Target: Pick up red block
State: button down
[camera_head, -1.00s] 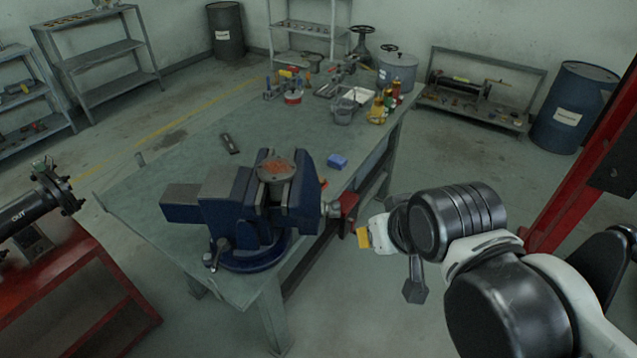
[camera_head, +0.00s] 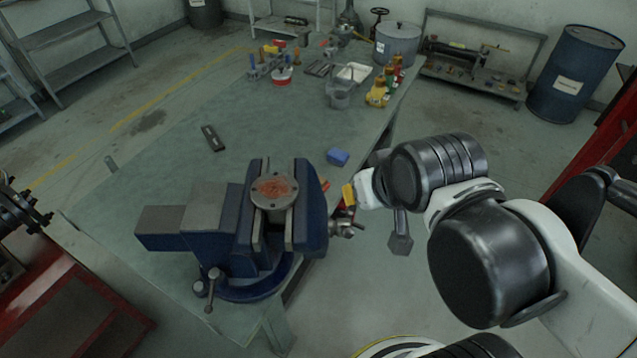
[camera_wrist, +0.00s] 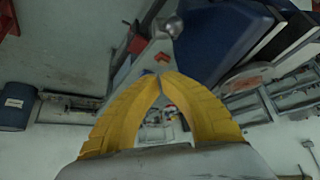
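A small red-orange block (camera_head: 325,185) lies on the workbench (camera_head: 185,150) just right of the blue vise (camera_head: 310,205), partly hidden by its jaw. It seems to be the red-orange piece (camera_wrist: 161,57) just beyond my fingertips in the wrist view. My gripper (camera_head: 348,195) is at the bench's right edge, right of the vise and apart from the block. In the wrist view, the yellow fingertips (camera_wrist: 159,77) meet with nothing visible between them.
A blue block (camera_head: 338,157) lies on the bench behind the vise. The vise's handle end (camera_head: 345,229) juts out near my gripper. Another red part (camera_wrist: 136,43) shows in the wrist view. Bottles (camera_head: 378,92) and a grey container (camera_head: 339,95) stand farther back.

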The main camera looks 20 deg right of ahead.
aim_at(318, 183)
jog(key=i+l+z, duration=0.15)
jog(key=z, duration=0.2)
jog(key=i+l+z, duration=0.1)
jog(key=i+z, duration=0.3)
jog(key=k, duration=0.05)
